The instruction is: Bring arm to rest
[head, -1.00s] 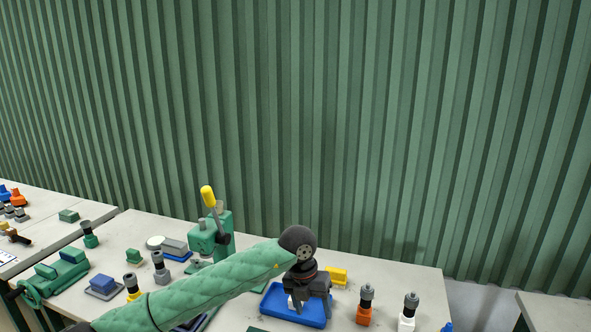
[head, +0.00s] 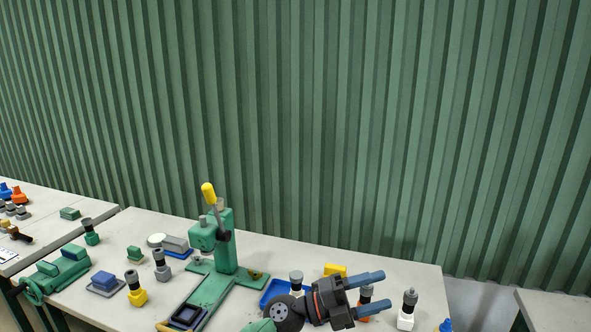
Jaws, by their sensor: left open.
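My left gripper (head: 381,292) is over the front right of the table, pointing right with its two blue-grey fingers spread. Nothing shows between the fingers. My green padded arm now shows only at the bottom edge. The gripper and wrist partly hide a blue tray (head: 268,296) and an orange fitting with a grey top behind them. A white fitting with a dark top (head: 296,277) shows at the tray. My right gripper is not in view.
A green lever press (head: 222,250) with a yellow handle stands left of the gripper. A white fitting (head: 407,312) stands close on its right, and a yellow block (head: 335,269) behind. Several fittings and a green vise (head: 60,274) are further left. A green corrugated wall closes the back.

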